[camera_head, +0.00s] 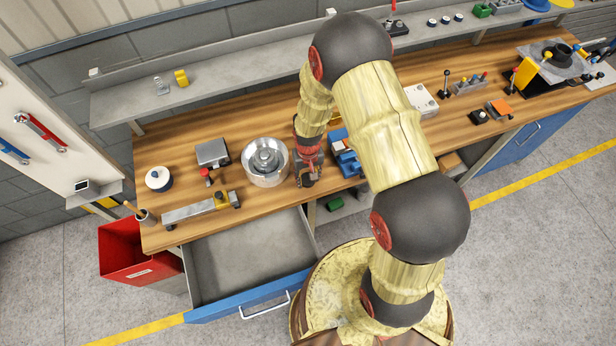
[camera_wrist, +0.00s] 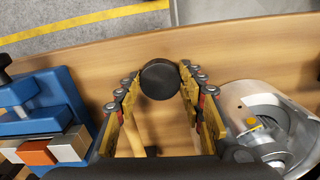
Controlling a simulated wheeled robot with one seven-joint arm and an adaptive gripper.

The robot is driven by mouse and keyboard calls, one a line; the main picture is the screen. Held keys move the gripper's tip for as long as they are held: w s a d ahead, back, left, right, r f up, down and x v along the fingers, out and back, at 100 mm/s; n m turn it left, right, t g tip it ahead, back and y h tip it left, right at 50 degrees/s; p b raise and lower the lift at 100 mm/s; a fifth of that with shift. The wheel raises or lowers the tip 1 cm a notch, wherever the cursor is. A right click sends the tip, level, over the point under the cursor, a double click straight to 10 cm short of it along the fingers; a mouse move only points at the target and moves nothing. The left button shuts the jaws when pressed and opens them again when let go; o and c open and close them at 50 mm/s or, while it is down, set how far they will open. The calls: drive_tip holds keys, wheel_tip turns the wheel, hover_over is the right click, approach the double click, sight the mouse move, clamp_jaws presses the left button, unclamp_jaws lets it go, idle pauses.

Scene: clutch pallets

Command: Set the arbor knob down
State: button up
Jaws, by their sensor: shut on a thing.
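The arbor knob (camera_wrist: 160,79) shows in the wrist view as a dark round cap between the fingertips of my gripper (camera_wrist: 162,84). Both yellow and grey fingers are closed against its sides. In the head view my gripper (camera_head: 307,178) is low over the front part of the wooden bench, just right of the round metal bowl-like part. The knob is small and dark there, mostly hidden by the fingers. I cannot tell whether its underside touches the bench top.
The metal bowl-like part (camera_head: 265,177) stands close on one side and a blue vise (camera_head: 345,152) on the other. The wooden bench top (camera_wrist: 110,60) is bare around the knob towards its front edge. An open drawer (camera_head: 252,256) sticks out below, left of my gripper.

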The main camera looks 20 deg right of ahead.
drive_tip(key=shift+f, duration=0.2)
drive_tip(key=o, duration=1)
drive_tip(key=shift+r, duration=0.1)
